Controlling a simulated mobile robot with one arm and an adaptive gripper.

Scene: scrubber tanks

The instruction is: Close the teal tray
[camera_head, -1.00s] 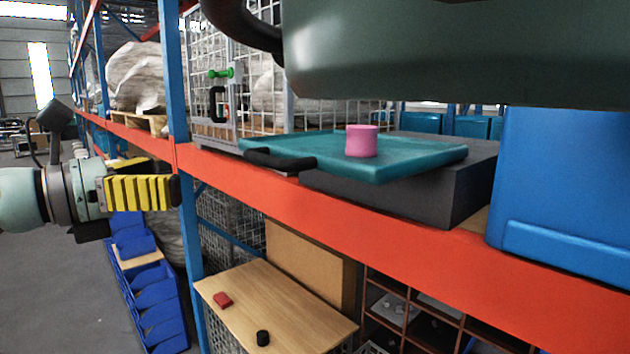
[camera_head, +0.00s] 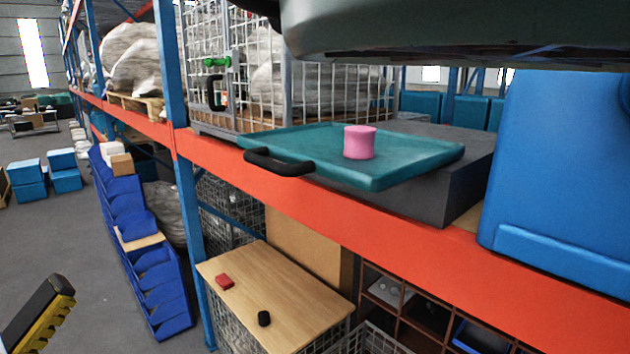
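The teal tray (camera_head: 405,167) sits on a dark grey block (camera_head: 462,184) on the shelf and sticks out past the orange beam at the front left. Its black handle (camera_head: 278,163) is at the near left edge, over the beam. A pink cylinder (camera_head: 359,143) stands upright on the tray. My gripper (camera_head: 62,300) shows only in part at the bottom left corner, with yellow ribbed pads and a dark tip. It is far from the tray, to the lower left. Whether its fingers are apart is not clear.
A blue bin (camera_head: 560,150) stands right of the tray. A wire cage (camera_head: 300,80) is behind it, and a blue upright (camera_head: 172,70) is to the left. A wooden board (camera_head: 280,296) with a red block and a black cylinder lies below. The aisle floor at left is open.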

